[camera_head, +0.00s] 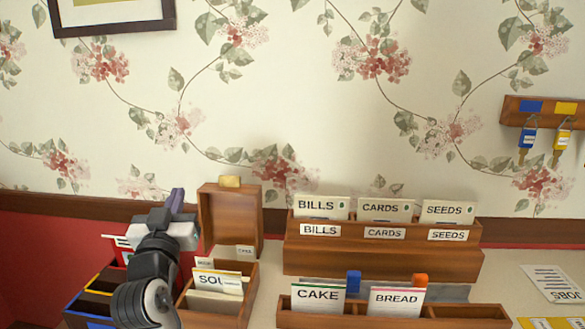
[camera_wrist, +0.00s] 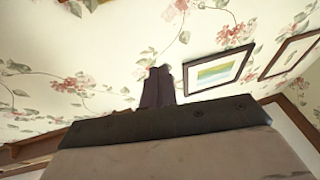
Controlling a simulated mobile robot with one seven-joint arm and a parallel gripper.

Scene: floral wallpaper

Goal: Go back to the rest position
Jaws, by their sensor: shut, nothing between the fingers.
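My gripper (camera_head: 176,203) is at the lower left in the head view, in front of the wall and left of the open wooden box. Its dark fingers point up and are together with nothing between them. In the wrist view the fingers (camera_wrist: 157,86) stand closed against the floral wall, with a framed picture (camera_wrist: 219,70) to their right. My arm hides part of the things behind and below it in the head view.
A wooden box (camera_head: 230,229) with its lid up holds cards. To its right stand a sorter (camera_head: 382,262) labelled BILLS, CARDS, SEEDS and a tray (camera_head: 455,315) with CAKE and BREAD cards. A key rack (camera_head: 545,112) hangs at right. Colored bins (camera_head: 85,303) lie lower left.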

